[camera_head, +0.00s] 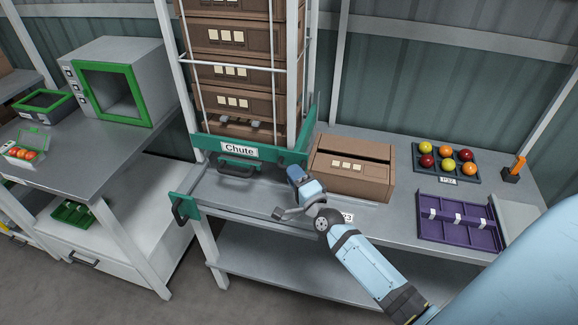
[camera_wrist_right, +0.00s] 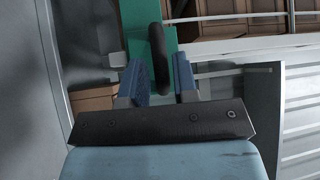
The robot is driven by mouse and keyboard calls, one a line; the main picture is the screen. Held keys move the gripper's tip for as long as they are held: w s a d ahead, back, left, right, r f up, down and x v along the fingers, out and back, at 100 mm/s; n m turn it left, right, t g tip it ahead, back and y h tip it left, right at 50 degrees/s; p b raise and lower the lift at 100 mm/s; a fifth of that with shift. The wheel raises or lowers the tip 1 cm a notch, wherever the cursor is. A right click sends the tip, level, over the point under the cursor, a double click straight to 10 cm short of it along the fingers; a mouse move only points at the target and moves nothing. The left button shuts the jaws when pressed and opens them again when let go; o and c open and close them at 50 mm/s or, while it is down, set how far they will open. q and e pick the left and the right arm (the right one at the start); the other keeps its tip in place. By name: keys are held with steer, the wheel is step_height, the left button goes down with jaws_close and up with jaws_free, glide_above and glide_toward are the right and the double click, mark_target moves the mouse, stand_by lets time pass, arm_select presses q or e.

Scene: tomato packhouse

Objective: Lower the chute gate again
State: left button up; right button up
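The chute's green front (camera_head: 272,157) carries a "Chute" label, with a dark handle (camera_head: 237,169) just below it. Another green part (camera_head: 184,202) with a dark upright handle (camera_head: 178,211) is at the table's left end. In the head view my right gripper (camera_head: 284,193) is above the table, right of both handles. In the right wrist view the gripper (camera_wrist_right: 161,82) has its fingers apart. A dark handle (camera_wrist_right: 158,48) on a green panel (camera_wrist_right: 137,28) appears between and beyond them; I cannot tell which handle it is or whether they touch. My left gripper is out of view.
Brown cartons (camera_head: 229,73) are stacked in the chute behind white bars. A brown box (camera_head: 343,181) stands right of my gripper. A tray of tomatoes (camera_head: 474,178) and a purple divided tray (camera_head: 485,240) are farther right. A green-doored cabinet (camera_head: 142,62) is left.

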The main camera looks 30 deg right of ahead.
steer(key=shift+w+r, duration=0.2)
steer(key=shift+w, duration=1.35)
steer(key=shift+d, duration=0.1)
jaws_close()
step_height(320, 180, down, 8)
steer(key=b, duration=0.5)
steer(key=shift+r+b, duration=0.25)
steer(key=shift+b, duration=0.05)
steer(key=shift+r, duration=0.15)
jaws_free()
steer(key=shift+s, duration=0.1)
